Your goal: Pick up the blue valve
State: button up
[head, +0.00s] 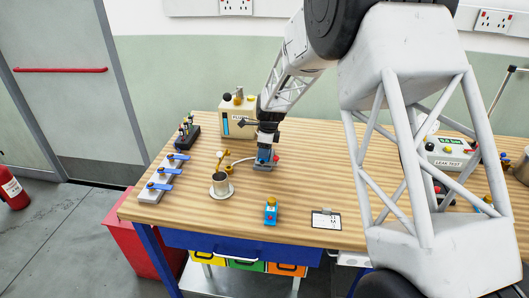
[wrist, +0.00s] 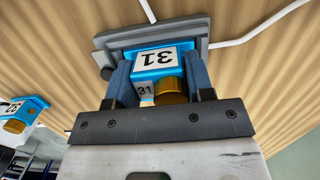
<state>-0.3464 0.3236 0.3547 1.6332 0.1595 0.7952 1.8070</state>
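A blue valve (wrist: 160,58) labelled 31, with a brass cap (wrist: 171,91), sits in a grey holder (wrist: 203,28) in the wrist view. My gripper (wrist: 160,75) has one finger on each side of this valve. No clear gap shows between fingers and valve, but I cannot tell whether they press on it. In the head view my gripper (head: 267,141) points down over the grey-blue holder (head: 264,163), hiding most of the valve. Another blue valve (head: 271,212) with a yellow top stands apart near the table's front edge. It also shows at the left in the wrist view (wrist: 22,110).
A rack with blue levers (head: 160,183) lies further left. A cream box (head: 237,118) stands behind my gripper. A white hose (head: 240,161) joins the holder. A clipboard card (head: 326,220) lies front right.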

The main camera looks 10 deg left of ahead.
jog(key=shift+r, duration=0.15)
jog(key=shift+r, duration=4.85)
jog(key=shift+s, duration=0.15)
jog(key=s+d+f, duration=0.2)
jog(key=s+d, duration=0.4)
jog(key=s, duration=0.8)
jog(key=s+d+f, duration=0.2)
jog(key=s+d, duration=0.4)
jog(key=s, duration=0.8)
jog(key=s+d+f, duration=0.2)
jog(key=s+d, duration=0.4)
jog(key=s, duration=0.7)
jog(key=shift+s+d+f, duration=0.15)
jog(key=shift+s+d, duration=0.15)
jog(key=shift+s, duration=0.1)
jog(key=w+a, duration=0.1)
jog(key=w, duration=0.4)
jog(key=w+a+f, duration=0.1)
jog(key=w+a, duration=0.1)
jog(key=w, duration=0.3)
jog(key=w+a, duration=0.1)
jog(key=w, duration=0.4)
jog(key=shift+w+a+f, duration=0.15)
jog(key=shift+a+f, duration=0.1)
jog(key=shift+a, duration=0.1)
